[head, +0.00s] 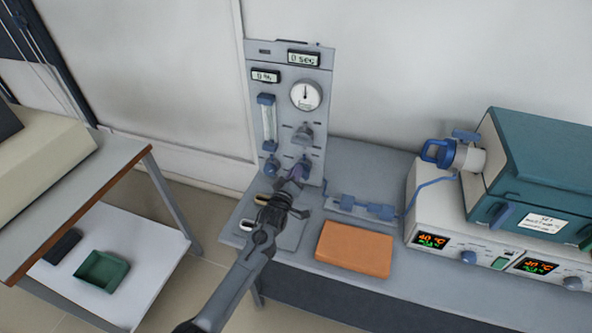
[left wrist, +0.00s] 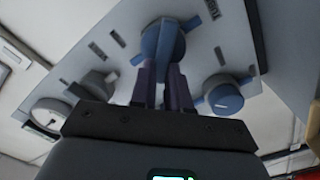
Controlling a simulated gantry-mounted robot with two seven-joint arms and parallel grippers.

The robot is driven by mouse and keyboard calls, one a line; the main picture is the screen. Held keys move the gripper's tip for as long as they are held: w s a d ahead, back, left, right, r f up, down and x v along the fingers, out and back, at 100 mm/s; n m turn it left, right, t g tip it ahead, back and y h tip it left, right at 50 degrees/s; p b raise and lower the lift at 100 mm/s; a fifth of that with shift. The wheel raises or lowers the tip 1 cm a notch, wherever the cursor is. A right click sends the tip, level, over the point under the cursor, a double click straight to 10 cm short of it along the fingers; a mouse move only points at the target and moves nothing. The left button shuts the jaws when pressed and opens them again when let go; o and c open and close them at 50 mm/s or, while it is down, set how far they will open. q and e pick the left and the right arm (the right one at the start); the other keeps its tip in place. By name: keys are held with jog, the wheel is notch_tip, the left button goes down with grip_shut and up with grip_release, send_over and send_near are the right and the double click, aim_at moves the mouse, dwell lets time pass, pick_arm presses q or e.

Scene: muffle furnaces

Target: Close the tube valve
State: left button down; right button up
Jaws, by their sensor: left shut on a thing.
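The instrument panel (head: 285,110) stands upright against the wall, with a gauge, two small displays and several knobs. My left gripper (head: 293,181) reaches up to the lower right knob of this panel (head: 307,161). In the left wrist view its two dark purple fingers (left wrist: 163,85) are shut on a blue valve handle (left wrist: 160,42). Lettering beside the handle is partly visible but not clearly readable. A second blue knob (left wrist: 222,97) sits apart, to the right of the fingers. The grey knob (left wrist: 97,84) and the gauge (left wrist: 48,114) are to the left. My right gripper is not in view.
An orange block (head: 354,248) lies on the grey bench, right of my left arm. Blue fittings (head: 365,207) with a tube lie behind it. A teal furnace (head: 535,165) on a white controller stands at the right. A green tray (head: 101,272) sits on the left shelf.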

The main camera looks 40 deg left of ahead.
pick_arm(q)
jog(key=shift+s+a+f+n+p, duration=0.1)
jog(key=shift+f+n+p, duration=0.25)
jog(key=shift+n, duration=1.1)
jog(key=shift+w+a+f+n+p, duration=0.1)
jog(key=shift+n+p, duration=0.4)
jog(key=shift+n, duration=1)
jog(key=shift+s+a+f+n+p, duration=0.1)
jog(key=shift+f+n+p, duration=0.25)
jog(key=shift+n, duration=1.1)
jog(key=c, duration=1.1)
grip_release()
jog(key=shift+r, duration=0.1)
